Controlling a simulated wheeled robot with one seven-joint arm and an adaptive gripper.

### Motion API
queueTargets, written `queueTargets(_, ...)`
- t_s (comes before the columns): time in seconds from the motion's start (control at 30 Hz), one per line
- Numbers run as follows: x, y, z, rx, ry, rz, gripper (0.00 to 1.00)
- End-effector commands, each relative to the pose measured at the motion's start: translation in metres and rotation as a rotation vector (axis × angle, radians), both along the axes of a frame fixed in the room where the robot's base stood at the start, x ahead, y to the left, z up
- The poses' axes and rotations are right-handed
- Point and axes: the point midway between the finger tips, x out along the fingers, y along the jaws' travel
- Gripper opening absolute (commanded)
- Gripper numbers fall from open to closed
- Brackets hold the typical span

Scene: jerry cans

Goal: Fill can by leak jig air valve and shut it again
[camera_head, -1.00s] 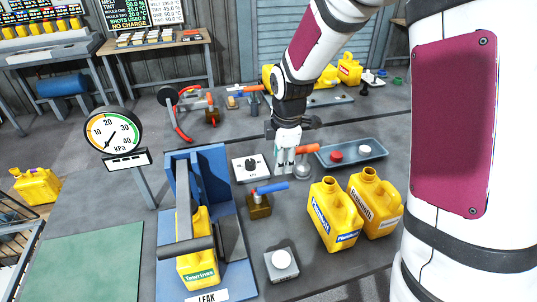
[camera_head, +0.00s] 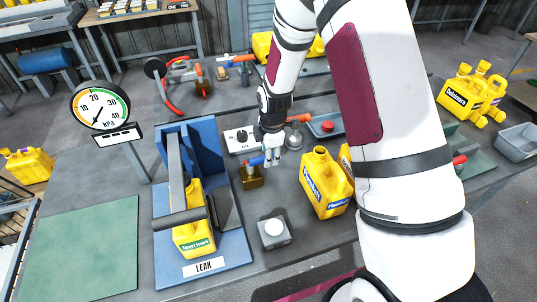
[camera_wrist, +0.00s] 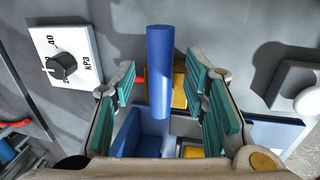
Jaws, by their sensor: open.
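The air valve has a brass body (camera_head: 252,178) and a blue lever handle (camera_wrist: 160,65). My gripper (camera_head: 271,158) is open at the handle, its two green-padded fingers on either side of it in the wrist view; pad contact cannot be told. The blue leak jig (camera_head: 207,145) stands left of the valve with a yellow can (camera_head: 194,238) upright in it, under a grey clamp bar (camera_head: 180,219). The gauge (camera_head: 100,108) needle points lower left, near the low end.
A white kPa dial plate (camera_head: 236,145) sits behind the valve; it also shows in the wrist view (camera_wrist: 60,45). A grey box with a white button (camera_head: 273,232) stands in front. Yellow cans (camera_head: 324,185) stand to the right. A bare green mat (camera_head: 90,245) lies left.

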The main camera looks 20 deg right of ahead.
Motion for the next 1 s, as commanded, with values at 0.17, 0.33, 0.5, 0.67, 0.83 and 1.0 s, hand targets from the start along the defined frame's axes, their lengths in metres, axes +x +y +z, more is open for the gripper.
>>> queueTargets(0.17,0.002,-0.0002,-0.011,-0.001,0.0,0.001,0.41)
queueTargets(0.33,0.0024,-0.0003,-0.0128,0.0,0.0,0.0,0.41)
queueTargets(0.5,0.0024,-0.0002,-0.0126,0.0,0.0,0.0,0.34)
queueTargets(0.67,0.0024,-0.0002,-0.0125,0.0,0.0,0.0,0.0)
queueTargets(0.83,0.0024,-0.0001,-0.0124,0.0,0.0,0.0,0.0)
queueTargets(1.0,0.0013,0.0036,-0.0124,-0.001,0.0,-0.012,0.0)
